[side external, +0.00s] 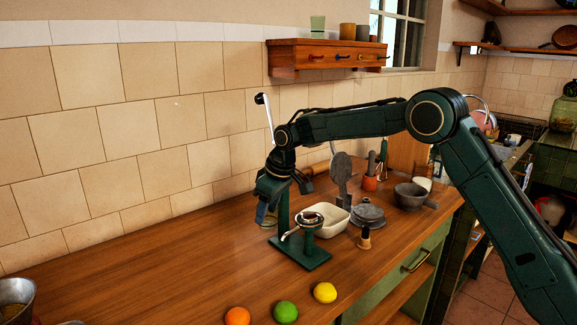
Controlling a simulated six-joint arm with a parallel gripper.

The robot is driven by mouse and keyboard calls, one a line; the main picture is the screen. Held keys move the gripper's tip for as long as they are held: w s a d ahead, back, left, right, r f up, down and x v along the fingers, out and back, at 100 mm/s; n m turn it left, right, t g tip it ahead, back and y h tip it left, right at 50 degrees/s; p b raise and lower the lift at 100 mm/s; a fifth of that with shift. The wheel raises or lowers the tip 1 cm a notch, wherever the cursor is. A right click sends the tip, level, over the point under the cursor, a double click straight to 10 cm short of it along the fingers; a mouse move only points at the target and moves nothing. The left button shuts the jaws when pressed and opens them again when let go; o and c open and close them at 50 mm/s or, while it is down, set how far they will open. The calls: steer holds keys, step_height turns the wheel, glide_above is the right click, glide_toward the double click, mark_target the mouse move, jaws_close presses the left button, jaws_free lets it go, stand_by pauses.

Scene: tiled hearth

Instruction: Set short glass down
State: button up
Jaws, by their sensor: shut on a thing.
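My gripper (267,194) points down at the middle of the counter, beside and left of a green press stand's column. It is shut on the short glass (263,213), a small clear, bluish shape just under the fingers. The gripper hides the upper part of the glass, and the press stand partly covers its right side. I cannot tell whether the glass bottom touches the wooden counter (160,265).
The green press (316,257) with a metal cup and handle stands close at right. A white dish (333,221), grey lidded pot (367,216) and mortar (409,195) sit beyond. An orange (237,316), lime (285,311) and lemon (325,292) lie in front. The left counter is mostly clear.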

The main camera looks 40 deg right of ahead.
mark_target(276, 216)
steer(key=shift+f, duration=4.95)
steer(key=shift+f, duration=0.15)
steer(key=o, duration=1)
steer(key=shift+o, duration=0.2)
steer(key=v, duration=1.1)
steer(key=shift+r, duration=0.25)
steer(key=shift+s+d+r, duration=0.1)
steer(key=shift+r, duration=0.3)
steer(key=shift+s+r, duration=0.1)
